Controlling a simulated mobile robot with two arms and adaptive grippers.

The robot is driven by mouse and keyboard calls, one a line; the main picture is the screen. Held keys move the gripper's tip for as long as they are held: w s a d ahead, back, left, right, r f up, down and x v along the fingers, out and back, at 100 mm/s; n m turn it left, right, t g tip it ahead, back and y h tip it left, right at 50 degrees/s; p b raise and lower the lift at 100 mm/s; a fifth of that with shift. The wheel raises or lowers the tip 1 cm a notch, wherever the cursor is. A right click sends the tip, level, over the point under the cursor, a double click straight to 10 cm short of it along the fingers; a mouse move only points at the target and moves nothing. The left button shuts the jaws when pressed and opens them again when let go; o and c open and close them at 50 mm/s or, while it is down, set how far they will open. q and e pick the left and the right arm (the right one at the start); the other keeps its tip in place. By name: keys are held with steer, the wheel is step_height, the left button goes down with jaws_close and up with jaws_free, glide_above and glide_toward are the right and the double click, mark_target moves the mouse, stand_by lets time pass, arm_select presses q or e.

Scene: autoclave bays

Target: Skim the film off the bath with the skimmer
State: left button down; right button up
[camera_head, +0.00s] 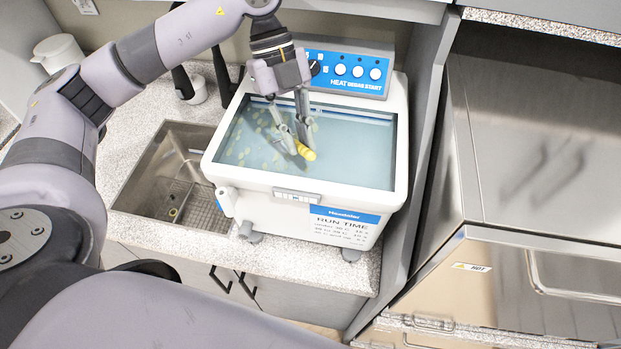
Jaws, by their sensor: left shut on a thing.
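The bath (397,165) is a white tank of bluish water on the counter, with a blue control panel at its back. Pale yellowish patches of film (240,152) float mostly in the left part of the water. My left gripper (297,138) reaches down over the middle of the bath from the back. It is shut on the skimmer (307,153), of which a short yellow handle end shows at the fingertips. The rest of the skimmer cannot be made out behind the fingers and in the water. My right gripper is not in view.
A steel sink (140,190) with a grid at its bottom lies left of the bath. A white jug (60,52) stands at the back left. A grey partition and a steel autoclave (530,130) close off the right side.

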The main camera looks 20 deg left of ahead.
arm_select(q)
steer(key=w+d+p, duration=0.1)
steer(key=w+d, duration=0.2)
steer(key=d, duration=1)
steer(key=shift+d+p, duration=0.2)
steer(key=shift+p, duration=0.15)
stand_by(0.5)
steer(key=shift+w, duration=0.1)
step_height(320, 180, up, 9)
stand_by(1.3)
stand_by(1.0)
steer(key=s+d+r, duration=0.1)
steer(key=s+d, duration=0.2)
steer(key=s, duration=1)
steer(key=shift+s+d+b, duration=0.15)
steer(key=shift+s+b, duration=0.2)
steer(key=shift+b, duration=0.05)
